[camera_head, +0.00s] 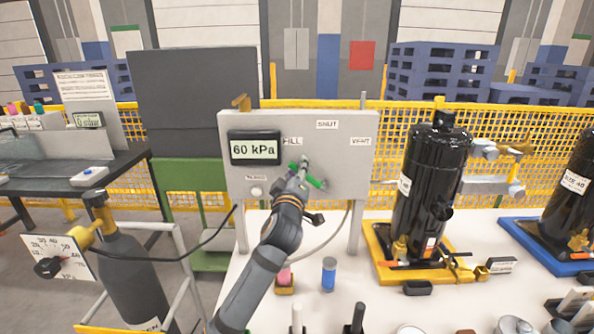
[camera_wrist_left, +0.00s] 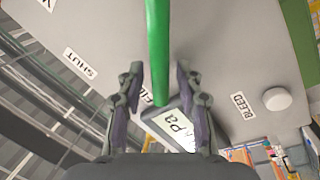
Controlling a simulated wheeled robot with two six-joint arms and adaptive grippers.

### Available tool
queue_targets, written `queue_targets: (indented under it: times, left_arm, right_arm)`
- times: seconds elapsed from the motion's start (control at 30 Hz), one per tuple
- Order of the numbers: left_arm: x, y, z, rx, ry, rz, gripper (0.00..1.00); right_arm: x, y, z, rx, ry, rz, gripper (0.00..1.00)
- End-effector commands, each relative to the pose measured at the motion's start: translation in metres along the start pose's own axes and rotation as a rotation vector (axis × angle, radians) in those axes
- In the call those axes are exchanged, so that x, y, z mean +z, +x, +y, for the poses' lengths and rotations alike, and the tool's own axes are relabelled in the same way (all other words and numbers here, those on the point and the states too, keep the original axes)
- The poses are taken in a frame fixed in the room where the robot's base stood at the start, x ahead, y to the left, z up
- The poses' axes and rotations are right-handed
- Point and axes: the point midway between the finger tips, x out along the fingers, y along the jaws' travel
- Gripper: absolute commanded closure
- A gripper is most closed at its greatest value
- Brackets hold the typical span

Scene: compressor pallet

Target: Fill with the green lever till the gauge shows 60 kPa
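The grey panel (camera_head: 345,182) stands upright on the white table, with a display gauge (camera_head: 255,148) reading 60 kPa. The labels FILL (camera_head: 292,141), SHUT (camera_head: 327,124) and VENT (camera_head: 360,141) surround the valve. The green lever (camera_head: 316,183) is partly hidden by my left gripper (camera_head: 299,178); I cannot tell its exact setting. In the left wrist view the lever (camera_wrist_left: 158,50) runs between the two fingers of the left gripper (camera_wrist_left: 160,75), with a narrow gap on each side. The fingers look open around it. My right gripper is not in view.
A round BLEED button (camera_head: 256,192) is low on the panel. A black compressor (camera_head: 432,175) on a yellow tray stands right of it. A blue-capped cylinder (camera_head: 328,274) stands before the panel.

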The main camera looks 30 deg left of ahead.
Motion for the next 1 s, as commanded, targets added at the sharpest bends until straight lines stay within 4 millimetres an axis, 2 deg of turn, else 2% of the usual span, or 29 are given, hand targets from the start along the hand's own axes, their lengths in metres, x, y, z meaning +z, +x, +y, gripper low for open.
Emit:
queue_targets:
  times: [0.27,0.37,0.47,0.73,1.0]
  left_arm:
    - [-0.001,-0.001,0.001,0.002,0.0,0.001,0.61]
    - [0.0,-0.009,0.001,0.002,0.0,0.001,0.61]
    - [0.0,-0.028,0.0,0.001,-0.002,-0.001,0.61]
    - [0.001,-0.098,-0.001,-0.005,-0.008,-0.002,0.61]
    - [0.0,-0.119,0.0,0.0,-0.001,0.001,0.61]
  right_arm:
    - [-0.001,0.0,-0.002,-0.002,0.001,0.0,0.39]
    - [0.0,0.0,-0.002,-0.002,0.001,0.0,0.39]
    - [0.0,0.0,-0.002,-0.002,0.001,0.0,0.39]
    - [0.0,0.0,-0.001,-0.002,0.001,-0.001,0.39]
    - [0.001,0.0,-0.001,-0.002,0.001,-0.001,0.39]
